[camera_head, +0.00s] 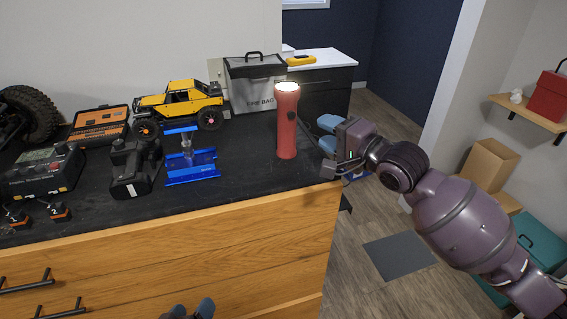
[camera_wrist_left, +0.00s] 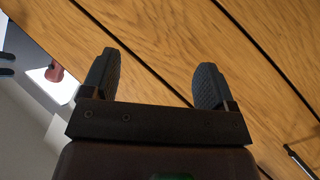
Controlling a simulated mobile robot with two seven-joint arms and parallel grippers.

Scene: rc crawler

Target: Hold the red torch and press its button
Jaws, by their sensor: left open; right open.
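The red torch (camera_head: 287,135) stands upright near the right end of the black worktop, its lens end up and glowing. A dark patch, perhaps its button, shows on its upper right side. My left gripper (camera_head: 190,309) is low in front of the wooden drawers, at the bottom edge of the head view. In the left wrist view, the left gripper (camera_wrist_left: 153,82) is open and empty.
A blue stand (camera_head: 192,168), a black transmitter (camera_head: 133,168) and a charger (camera_head: 42,172) lie left of the torch. A yellow crawler (camera_head: 180,101) and a grey bag (camera_head: 255,92) stand behind. Worktop between the blue stand and torch is clear. Wooden drawers (camera_head: 230,245) face me.

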